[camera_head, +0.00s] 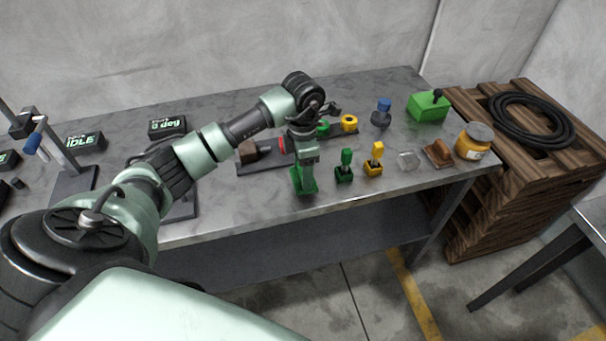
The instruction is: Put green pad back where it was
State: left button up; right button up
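My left arm comes in from the left, and its gripper (303,166) points down over the front middle of the table. A saturated green piece (304,183) shows at its fingertips, close to the tabletop; it may be the green pad, but whether the fingers are shut on it is unclear. A green-handled stamp (345,167) stands just right of it. Behind the gripper a dark tray (262,167) holds red (282,145), green (323,127) and yellow (349,123) round pieces; my arm partly hides it. My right gripper is not in view.
Black display boxes (167,127) are at the left. A crate (480,190) with coiled hose (533,119) adjoins the table.

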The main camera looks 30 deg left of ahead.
pick_arm(q)
notch_tip(320, 180, down, 2)
jog(key=shift+f, duration=0.55)
jog(key=o, duration=1.1)
jog(key=shift+o, duration=1)
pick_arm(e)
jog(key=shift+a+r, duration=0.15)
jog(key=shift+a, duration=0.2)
